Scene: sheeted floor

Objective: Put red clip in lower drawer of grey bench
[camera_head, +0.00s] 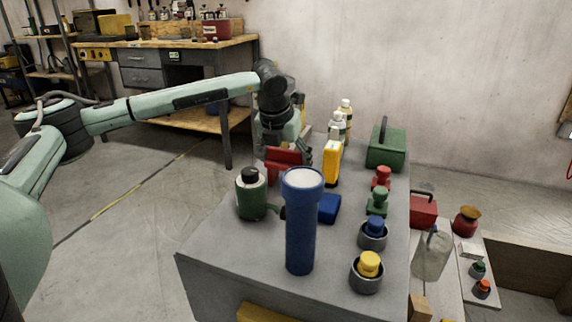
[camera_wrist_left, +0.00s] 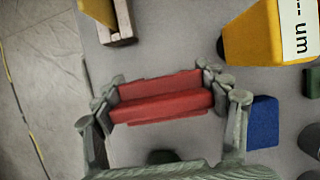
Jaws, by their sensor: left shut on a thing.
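The red clip (camera_head: 284,156) is a long red piece near the left edge of the grey-topped table (camera_head: 222,255). My left gripper (camera_head: 286,150) is shut on it from above. In the left wrist view the clip (camera_wrist_left: 160,98) lies across between the two fingers. I cannot tell whether it touches the tabletop. A workbench with a wooden top stands at the back left; it has an upper grey drawer (camera_head: 139,58) and a lower grey drawer (camera_head: 143,77), both looking shut. My right gripper is not in view.
Around the clip stand a green canister (camera_head: 251,200), a blue flashlight (camera_head: 300,235), a blue block (camera_head: 329,208) and a yellow meter (camera_head: 331,163). A green toolbox (camera_head: 386,150) is at the back right. Open floor (camera_head: 150,180) lies between the table and workbench.

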